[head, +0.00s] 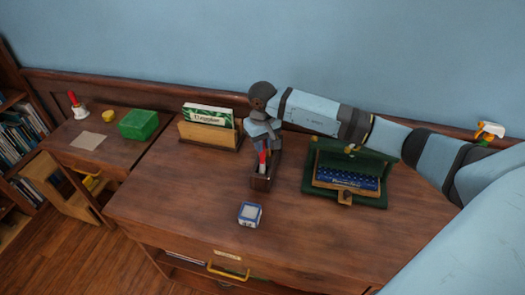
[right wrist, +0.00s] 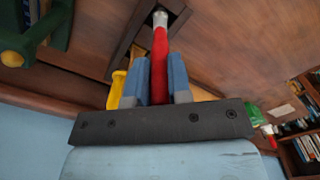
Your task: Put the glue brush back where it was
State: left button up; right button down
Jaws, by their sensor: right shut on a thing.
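The glue brush (head: 262,158) has a red handle and a silver collar. My right gripper (right wrist: 160,82) is shut on its red handle (right wrist: 160,52), with one blue finger on each side. The silver end points away from the gripper, at a narrow dark wooden holder (head: 262,183) on the desk. The holder also shows at the top of the right wrist view (right wrist: 128,32). The brush's tip is hidden, and I cannot tell how deep it sits in the holder. My left gripper is not in view.
A green case (head: 372,197) with a blue panel lies right of the holder. A wooden letter rack (head: 210,136) stands to the left. A yellow piece (right wrist: 115,88) shows beside one finger. The desk's front left is clear.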

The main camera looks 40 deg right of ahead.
aim_at(262, 163)
notch_tip(262, 163, down, 4)
jog(key=shift+r, duration=0.2)
jog(key=shift+f, duration=0.2)
jog(key=c, duration=1.1)
grip_release()
jog(key=shift+o, duration=0.2)
jog(key=shift+r, duration=0.1)
